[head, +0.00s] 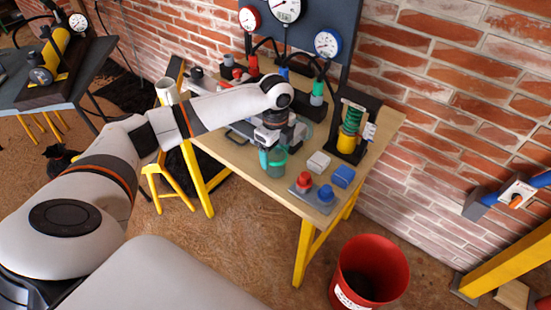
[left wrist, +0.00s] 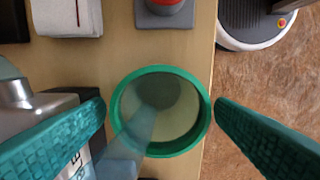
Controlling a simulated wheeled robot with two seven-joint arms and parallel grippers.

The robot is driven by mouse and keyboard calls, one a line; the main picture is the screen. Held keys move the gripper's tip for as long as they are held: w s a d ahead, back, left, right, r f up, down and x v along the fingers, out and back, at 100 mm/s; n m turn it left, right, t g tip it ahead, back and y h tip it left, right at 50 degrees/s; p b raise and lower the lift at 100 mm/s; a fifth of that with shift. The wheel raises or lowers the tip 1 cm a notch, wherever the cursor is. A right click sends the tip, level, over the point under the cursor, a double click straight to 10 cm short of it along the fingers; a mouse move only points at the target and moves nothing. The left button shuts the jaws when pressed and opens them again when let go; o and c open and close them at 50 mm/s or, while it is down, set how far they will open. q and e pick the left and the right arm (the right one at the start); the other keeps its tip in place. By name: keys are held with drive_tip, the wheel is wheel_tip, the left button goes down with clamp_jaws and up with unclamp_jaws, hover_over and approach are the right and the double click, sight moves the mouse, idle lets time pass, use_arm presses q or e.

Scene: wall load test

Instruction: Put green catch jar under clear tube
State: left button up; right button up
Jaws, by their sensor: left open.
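The green catch jar (left wrist: 178,118) shows from above in the left wrist view, with a thick green rim and a pale inside. It stands near the table's edge. My left gripper (left wrist: 160,105) is open, with one teal finger on each side of the jar; small gaps show at the rim. In the head view my left gripper (head: 272,158) is low over the table's front edge and largely hides the jar. A translucent bluish shape (left wrist: 135,135) crosses part of the jar's opening; I cannot tell whether it is the clear tube. My right gripper is not in view.
A spring stand (head: 351,125) and gauge board (head: 309,45) are behind. A red bucket (head: 370,275) stands on the floor.

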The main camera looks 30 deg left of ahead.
use_arm(q)
wheel_tip(320, 180, up, 8)
drive_tip(key=shift+r, duration=0.25)
drive_tip(key=shift+f, duration=0.1)
idle(0.4)
